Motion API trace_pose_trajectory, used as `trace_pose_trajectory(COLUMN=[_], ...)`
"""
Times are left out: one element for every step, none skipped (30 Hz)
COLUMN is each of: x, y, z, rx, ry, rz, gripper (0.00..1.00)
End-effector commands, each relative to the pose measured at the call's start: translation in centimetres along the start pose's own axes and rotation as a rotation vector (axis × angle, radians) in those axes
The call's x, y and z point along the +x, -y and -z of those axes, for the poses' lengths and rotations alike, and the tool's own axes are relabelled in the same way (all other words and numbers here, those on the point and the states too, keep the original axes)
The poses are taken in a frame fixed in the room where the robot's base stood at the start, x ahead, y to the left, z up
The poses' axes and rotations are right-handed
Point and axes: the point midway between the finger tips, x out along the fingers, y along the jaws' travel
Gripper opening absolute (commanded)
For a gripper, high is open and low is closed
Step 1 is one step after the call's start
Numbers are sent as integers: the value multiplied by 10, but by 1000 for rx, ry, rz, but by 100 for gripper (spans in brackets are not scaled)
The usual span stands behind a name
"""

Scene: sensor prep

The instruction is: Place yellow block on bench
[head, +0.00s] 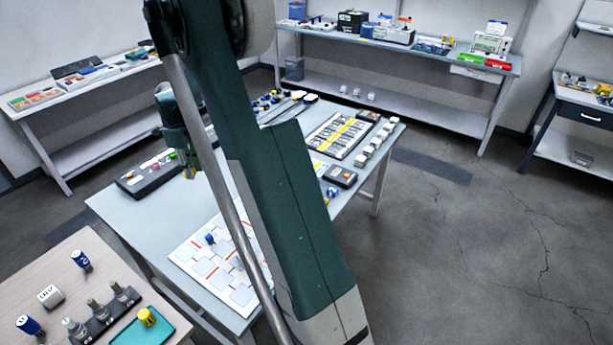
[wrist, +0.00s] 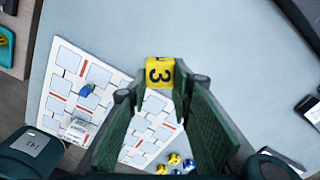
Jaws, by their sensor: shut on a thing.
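The yellow block (wrist: 159,72), marked with a black 3, sits between the fingertips of my gripper (wrist: 157,90) in the wrist view. My gripper is shut on it, above the pale grey-blue bench (wrist: 230,50). The gap between block and bench cannot be judged exactly. In the head view my gripper (head: 189,172) hangs over the left part of the bench (head: 120,208), with a little yellow showing at its tips. My arm hides the middle of the bench there.
A white board with printed squares (head: 190,262) lies on the bench's near side, with a blue piece (head: 210,239) on it. A dark tray (head: 135,186) stands at the left. Several white blocks (head: 372,151) line the right edge. A wooden table (head: 50,270) stands near left.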

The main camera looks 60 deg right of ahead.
Motion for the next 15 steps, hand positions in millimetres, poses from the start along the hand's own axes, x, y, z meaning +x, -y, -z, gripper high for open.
trace_pose_trajectory(x=[0, 0, 0, 0, 0, 0, 0, 0, 0, 0, 0, 0, 0, 0, 0], y=[8, 13, 18, 22, 26, 32, 35, 39, 44, 47, 51, 55, 58, 61, 65], z=[15, 24, 34, 42, 50, 61, 69, 78, 88, 96, 105, 115, 124, 132, 143], rx=[24, 37, 54, 67, 80, 97, 110, 124, 141, 155, 168, 184, 198, 210, 227], ry=[0, 0, 0, 0, 0, 0, 0, 0, 0, 0, 0, 0, 0, 0, 0], rz=[0, 0, 0, 0, 0, 0, 0, 0, 0, 0, 0, 0, 0, 0, 0], gripper=[13, 13, 13, 13, 13, 13, 13, 13, 13, 13, 13, 13, 13, 13, 13])
